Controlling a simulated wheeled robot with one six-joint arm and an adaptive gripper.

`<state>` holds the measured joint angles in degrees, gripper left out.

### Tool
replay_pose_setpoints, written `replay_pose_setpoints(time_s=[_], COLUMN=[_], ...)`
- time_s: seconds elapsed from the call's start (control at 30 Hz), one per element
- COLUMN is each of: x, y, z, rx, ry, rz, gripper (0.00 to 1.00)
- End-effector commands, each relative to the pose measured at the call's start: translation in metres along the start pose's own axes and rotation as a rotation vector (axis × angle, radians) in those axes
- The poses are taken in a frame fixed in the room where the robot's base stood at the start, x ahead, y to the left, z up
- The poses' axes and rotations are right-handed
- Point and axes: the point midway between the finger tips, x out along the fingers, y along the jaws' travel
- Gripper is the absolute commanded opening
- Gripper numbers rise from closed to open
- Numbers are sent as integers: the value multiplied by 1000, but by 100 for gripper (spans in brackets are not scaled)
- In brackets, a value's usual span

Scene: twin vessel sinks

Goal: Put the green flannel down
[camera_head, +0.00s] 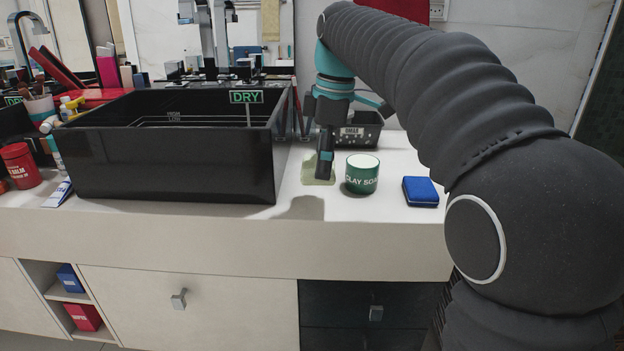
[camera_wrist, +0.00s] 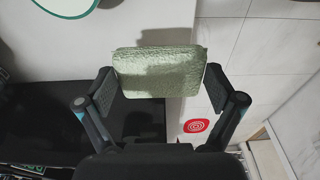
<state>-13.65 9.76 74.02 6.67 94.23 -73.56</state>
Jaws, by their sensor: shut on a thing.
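The green flannel (camera_wrist: 160,72) is a pale green, textured, folded cloth. It sits between the two fingertips of my gripper (camera_wrist: 158,88) in the wrist view, with its broad face visible. In the head view, my gripper (camera_head: 325,158) points down over the counter between the black sink and the green clay soap tub (camera_head: 362,178). A bit of the flannel (camera_head: 311,168) shows beside and below the dark fingers; the rest is hidden behind them. I cannot tell whether its lower edge touches the counter.
The black sink (camera_head: 180,160), with a DRY sign, stands left of my gripper. A blue box (camera_head: 420,191) lies right of the tub. A small black tray (camera_head: 358,129) stands behind. The white counter (camera_head: 345,212) is clear in front. Red items (camera_head: 20,165) stand far left.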

Motion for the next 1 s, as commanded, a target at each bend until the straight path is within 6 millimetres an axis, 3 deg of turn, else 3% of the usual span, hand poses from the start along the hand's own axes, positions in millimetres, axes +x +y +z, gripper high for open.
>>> replay_pose_setpoints(time_s=[0.1,0.3,0.7,1.0], x=[15,28,68,70], y=[20,39,40,41], z=[-9,-19,-15,-15], rx=[-1,-4,-4,-4], ry=[-1,0,0,0], rz=[-2,0,-1,0], gripper=[65,65,65,65])
